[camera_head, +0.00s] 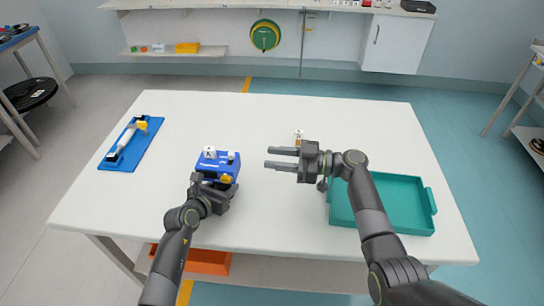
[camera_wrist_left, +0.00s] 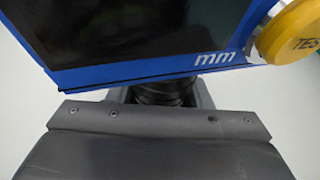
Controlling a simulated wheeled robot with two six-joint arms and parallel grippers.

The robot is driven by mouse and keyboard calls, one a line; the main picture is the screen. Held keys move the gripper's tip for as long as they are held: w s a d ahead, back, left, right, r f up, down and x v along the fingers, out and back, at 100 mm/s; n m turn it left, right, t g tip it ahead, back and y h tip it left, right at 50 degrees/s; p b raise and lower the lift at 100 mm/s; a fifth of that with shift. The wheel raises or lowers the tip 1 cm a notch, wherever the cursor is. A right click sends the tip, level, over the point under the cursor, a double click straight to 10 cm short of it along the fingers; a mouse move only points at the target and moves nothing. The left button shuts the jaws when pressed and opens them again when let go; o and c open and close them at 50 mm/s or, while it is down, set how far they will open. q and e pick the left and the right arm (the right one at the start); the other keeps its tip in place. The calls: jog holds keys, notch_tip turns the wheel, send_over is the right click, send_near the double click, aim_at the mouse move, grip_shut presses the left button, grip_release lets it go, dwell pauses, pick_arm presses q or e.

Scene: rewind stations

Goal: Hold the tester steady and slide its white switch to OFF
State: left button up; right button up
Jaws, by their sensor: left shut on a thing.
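The blue tester (camera_head: 221,168) stands on the white table left of centre. Two small white pieces are on its top, a block (camera_head: 209,152) with a dark mark and a rounder one (camera_head: 231,156). I cannot tell which is the switch or where it is set. A yellow knob (camera_head: 227,179) is on its near side. My left gripper (camera_head: 212,182) is shut on the tester's near side. The left wrist view shows the tester's dark screen (camera_wrist_left: 130,25) and the lettered yellow knob (camera_wrist_left: 295,32) close up.
A teal tray (camera_head: 424,222) lies at the right, beside my right arm. A blue board (camera_head: 117,163) with a white and yellow device lies at the far left. A small white and yellowish item (camera_head: 298,134) stands behind my right gripper. The table's back middle is clear.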

pick_arm(q)
jog(key=shift+f, duration=0.1)
jog(key=o, duration=1.3)
